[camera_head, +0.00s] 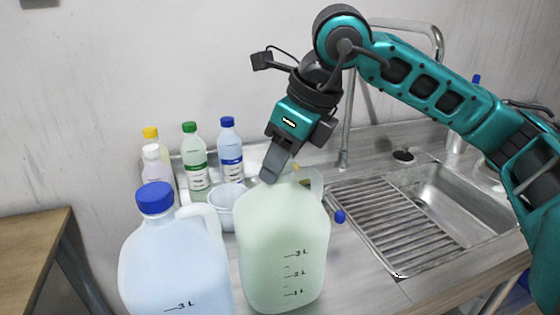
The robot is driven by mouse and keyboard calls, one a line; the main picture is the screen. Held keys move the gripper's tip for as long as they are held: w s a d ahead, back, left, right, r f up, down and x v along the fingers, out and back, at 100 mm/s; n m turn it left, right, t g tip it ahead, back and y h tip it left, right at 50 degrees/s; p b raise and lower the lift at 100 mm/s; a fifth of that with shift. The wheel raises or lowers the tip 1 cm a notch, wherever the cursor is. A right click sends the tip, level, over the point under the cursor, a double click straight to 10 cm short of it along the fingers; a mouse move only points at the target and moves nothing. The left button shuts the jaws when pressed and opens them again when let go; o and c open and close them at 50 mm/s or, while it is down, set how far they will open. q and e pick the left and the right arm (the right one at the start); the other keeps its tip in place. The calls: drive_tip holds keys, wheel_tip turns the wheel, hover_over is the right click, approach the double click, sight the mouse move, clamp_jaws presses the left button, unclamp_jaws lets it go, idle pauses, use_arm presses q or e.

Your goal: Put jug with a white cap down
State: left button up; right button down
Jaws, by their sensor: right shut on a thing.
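A translucent pale green jug (284,235) with volume marks stands upright in the front middle. My right gripper (272,172) reaches down to its top and is shut on it near the handle and neck. The gripper covers much of the jug's top, so I cannot make out a white cap. I cannot tell whether its base touches the counter. My left gripper is not in view.
A pale blue jug (172,265) with a blue cap stands close at left. Behind are a green-capped bottle (194,160), a blue-capped bottle (231,150), a white-capped bottle (155,170) and a clear bowl (221,207). A sink (450,205) with a ribbed drainboard (390,225) lies right.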

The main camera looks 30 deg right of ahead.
drive_tip(key=shift+f, duration=0.2)
drive_tip(key=shift+f, duration=0.15)
drive_tip(key=c, duration=0.7)
unclamp_jaws()
